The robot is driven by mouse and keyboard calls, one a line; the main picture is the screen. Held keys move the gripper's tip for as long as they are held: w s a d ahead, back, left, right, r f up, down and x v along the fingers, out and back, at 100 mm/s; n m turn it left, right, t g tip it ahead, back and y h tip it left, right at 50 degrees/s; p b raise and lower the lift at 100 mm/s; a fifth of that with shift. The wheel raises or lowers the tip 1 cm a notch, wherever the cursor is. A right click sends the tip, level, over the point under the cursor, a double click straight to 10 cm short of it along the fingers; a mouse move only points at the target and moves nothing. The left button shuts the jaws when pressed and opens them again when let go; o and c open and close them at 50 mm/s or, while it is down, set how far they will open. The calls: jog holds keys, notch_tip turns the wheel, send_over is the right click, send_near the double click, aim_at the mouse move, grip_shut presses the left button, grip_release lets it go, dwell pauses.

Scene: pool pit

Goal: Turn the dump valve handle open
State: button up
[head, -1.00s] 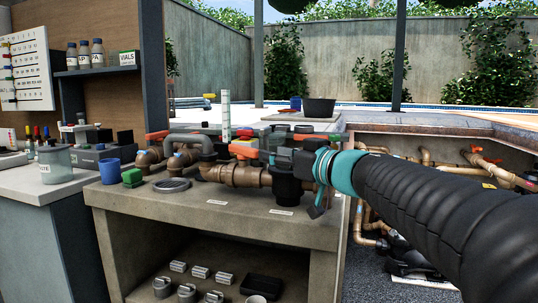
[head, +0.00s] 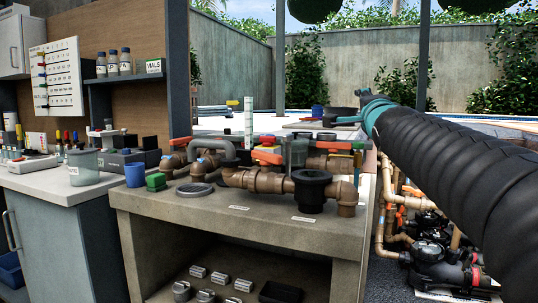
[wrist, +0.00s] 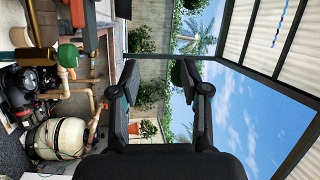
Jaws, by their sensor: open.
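A brown pipe assembly (head: 255,180) with valves lies on the concrete bench. It carries several red-orange handles, including one at its left (head: 181,141), one in the middle (head: 267,157) and one at the right (head: 336,145). I cannot tell which is the dump valve handle. My arm reaches in from the right in the head view, with its end above the bench's back right corner. My gripper (wrist: 158,80) is open in the wrist view, its two fingers apart with nothing between them. It is away from the bench handles, and none of them shows between the fingers.
A blue cup (head: 135,175), a green block (head: 156,182) and a grey ring (head: 194,190) sit at the bench's left. A dark cup-shaped fitting (head: 311,190) stands up front. Pumps and pipes (head: 430,240) fill the pit at right.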

notch_tip(320, 180, down, 2)
jog(key=m+g, duration=0.2)
jog(key=m, duration=0.3)
jog(key=m+g+y, duration=0.6)
jog(key=g+y, duration=0.2)
jog(key=y, duration=0.2)
send_near(266, 152)
jog(key=x, duration=1)
jog(key=shift+s, duration=0.1)
grip_shut()
